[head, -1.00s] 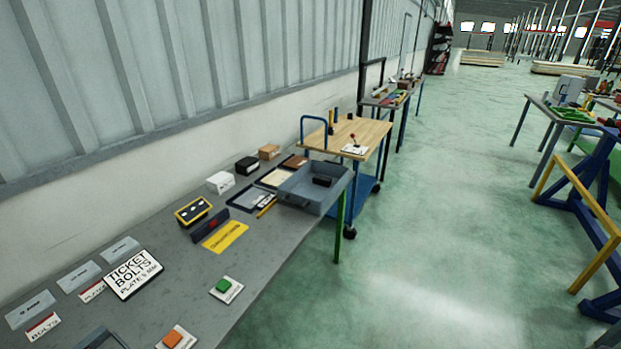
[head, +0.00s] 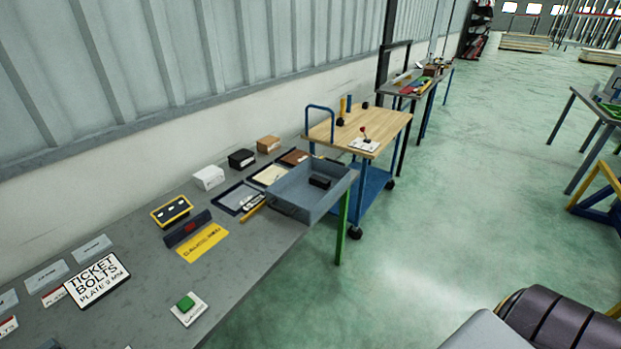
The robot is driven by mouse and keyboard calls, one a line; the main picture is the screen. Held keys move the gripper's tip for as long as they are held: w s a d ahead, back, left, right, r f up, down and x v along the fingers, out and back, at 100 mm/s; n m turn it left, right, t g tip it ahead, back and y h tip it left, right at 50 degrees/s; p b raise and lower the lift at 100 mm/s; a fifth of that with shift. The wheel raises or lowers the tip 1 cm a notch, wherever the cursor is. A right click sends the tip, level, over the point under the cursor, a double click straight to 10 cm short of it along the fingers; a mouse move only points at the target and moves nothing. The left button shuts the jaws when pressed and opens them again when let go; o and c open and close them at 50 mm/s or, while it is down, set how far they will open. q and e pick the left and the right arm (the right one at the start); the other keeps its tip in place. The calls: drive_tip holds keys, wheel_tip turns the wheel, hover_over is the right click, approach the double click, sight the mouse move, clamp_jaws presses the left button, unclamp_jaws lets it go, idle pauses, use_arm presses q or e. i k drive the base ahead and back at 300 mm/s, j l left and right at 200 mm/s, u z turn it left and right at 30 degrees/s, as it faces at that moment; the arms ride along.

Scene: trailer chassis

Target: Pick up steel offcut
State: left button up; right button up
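I cannot pick out a steel offcut with certainty. A small dark block (head: 320,181) lies inside the grey open bin (head: 290,205) at the right end of the long grey workbench (head: 250,262); its material is too small to tell. Neither of my grippers is in view.
On the bench are a yellow-and-black box (head: 171,211), a yellow sign (head: 202,243), a ticket sign (head: 97,281) and a green block on a white plate (head: 186,303). A wooden-topped blue cart (head: 362,128) stands beyond the bench.

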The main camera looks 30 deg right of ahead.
sight(316, 180)
drive_tip(key=i+l+u, duration=0.1)
drive_tip(key=l+u, duration=0.25)
drive_tip(key=l, duration=0.4)
drive_tip(key=l+u, duration=0.35)
drive_tip(key=l, duration=0.45)
